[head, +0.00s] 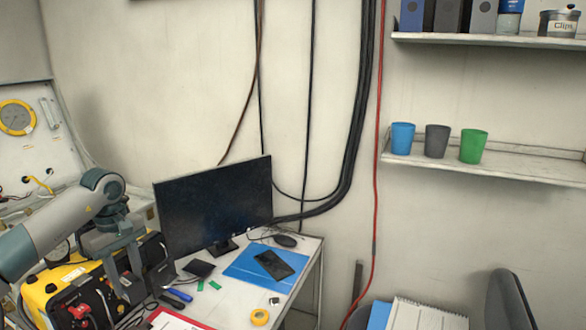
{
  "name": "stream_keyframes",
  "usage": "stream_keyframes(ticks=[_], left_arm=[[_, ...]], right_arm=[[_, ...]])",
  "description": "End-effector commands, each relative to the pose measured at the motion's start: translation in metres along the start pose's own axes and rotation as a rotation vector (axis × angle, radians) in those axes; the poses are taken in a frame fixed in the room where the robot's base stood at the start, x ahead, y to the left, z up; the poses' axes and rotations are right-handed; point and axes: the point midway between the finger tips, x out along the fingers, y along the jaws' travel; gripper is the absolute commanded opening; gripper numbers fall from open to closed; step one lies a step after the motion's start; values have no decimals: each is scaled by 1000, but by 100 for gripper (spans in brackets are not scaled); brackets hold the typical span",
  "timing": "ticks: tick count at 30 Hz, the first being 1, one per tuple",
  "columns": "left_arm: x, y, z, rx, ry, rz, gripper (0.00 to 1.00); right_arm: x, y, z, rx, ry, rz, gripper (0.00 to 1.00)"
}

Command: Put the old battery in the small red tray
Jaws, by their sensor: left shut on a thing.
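My left gripper (130,288) points down at the left end of the desk, in front of the yellow and black case. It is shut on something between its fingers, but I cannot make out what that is. The old battery cannot be told for sure in this view. A red-edged flat thing with white paper (172,321) lies at the front of the desk, cut off by the bottom edge. I cannot tell whether it is the small red tray. My right gripper is not in view.
The desk holds a monitor (213,207), a blue mat (250,268) with a dark device, a mouse (285,240), a blue-handled tool (179,295) and yellow tape (260,317). The yellow case (62,286) stands close to the gripper. Shelves with cups (437,141) are at right.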

Motion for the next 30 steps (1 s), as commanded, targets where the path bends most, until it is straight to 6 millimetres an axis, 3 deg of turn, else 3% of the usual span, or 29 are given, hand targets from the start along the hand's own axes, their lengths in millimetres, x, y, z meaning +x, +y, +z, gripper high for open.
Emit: stream_keyframes(ticks=[8, 14, 24, 30], left_arm=[[11, 2, 46, 171, 1, 1, 0], [26, -4, 101, 373, 2, 1, 0], [57, -48, 210, 780, 1, 0, 0], [69, -79, 254, 955, 1, 1, 0]], right_arm=[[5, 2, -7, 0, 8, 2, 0], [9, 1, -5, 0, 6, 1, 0], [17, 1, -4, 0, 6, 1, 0], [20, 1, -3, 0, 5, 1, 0]])
